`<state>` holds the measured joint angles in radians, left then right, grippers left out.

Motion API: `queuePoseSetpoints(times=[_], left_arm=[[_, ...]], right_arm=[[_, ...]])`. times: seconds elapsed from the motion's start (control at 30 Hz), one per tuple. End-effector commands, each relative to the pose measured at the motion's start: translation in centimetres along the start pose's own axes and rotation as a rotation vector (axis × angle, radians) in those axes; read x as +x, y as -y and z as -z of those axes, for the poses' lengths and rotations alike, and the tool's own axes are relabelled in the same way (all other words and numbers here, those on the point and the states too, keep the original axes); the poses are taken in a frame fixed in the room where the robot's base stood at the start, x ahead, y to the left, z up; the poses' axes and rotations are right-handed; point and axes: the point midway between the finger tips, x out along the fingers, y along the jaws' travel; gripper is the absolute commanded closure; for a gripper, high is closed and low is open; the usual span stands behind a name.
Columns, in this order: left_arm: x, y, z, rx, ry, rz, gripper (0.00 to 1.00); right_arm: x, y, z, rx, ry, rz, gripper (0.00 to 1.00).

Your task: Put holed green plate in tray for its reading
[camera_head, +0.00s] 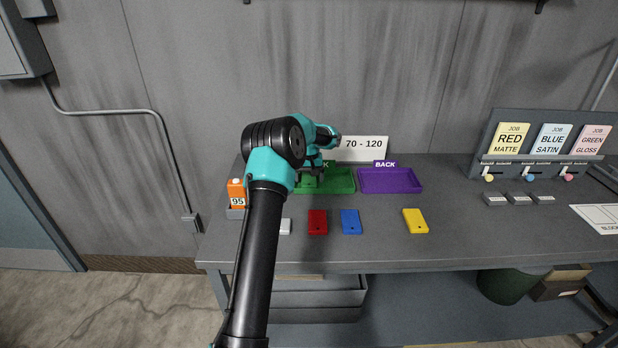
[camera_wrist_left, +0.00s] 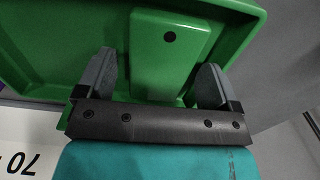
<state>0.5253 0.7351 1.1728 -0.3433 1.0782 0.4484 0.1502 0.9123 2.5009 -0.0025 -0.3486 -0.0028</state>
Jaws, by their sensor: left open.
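The holed green plate (camera_wrist_left: 168,55) lies inside the green tray (camera_wrist_left: 240,12) in the left wrist view, its dark hole toward the top. In the head view the green tray (camera_head: 342,182) is partly hidden by my left arm, and its label is mostly covered. My left gripper (camera_head: 308,178) is over the left part of that tray. In the left wrist view its fingers (camera_wrist_left: 158,68) stand apart on either side of the plate. The orange gauge (camera_head: 237,192) reads 95, and a white sign (camera_head: 362,145) says 70 - 120. My right gripper is not in view.
A purple tray (camera_head: 390,181) marked BACK stands empty right of the green one. White (camera_head: 286,227), red (camera_head: 317,222), blue (camera_head: 350,222) and yellow (camera_head: 415,221) plates lie in front. A job-card rack (camera_head: 505,165) stands at the right.

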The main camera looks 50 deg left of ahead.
Motion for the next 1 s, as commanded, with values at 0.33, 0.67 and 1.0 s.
queuePoseSetpoints(times=[0.33,0.67,1.0], left_arm=[[-1.5,0.0,0.1,0.0,-0.002,-0.001,0.13],[-7.4,-0.1,0.1,0.0,-0.003,-0.002,0.13],[-12.0,0.0,0.0,0.0,-0.001,-0.001,0.13]], right_arm=[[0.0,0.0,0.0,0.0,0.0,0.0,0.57],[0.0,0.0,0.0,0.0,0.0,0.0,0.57],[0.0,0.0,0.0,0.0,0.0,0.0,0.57]])
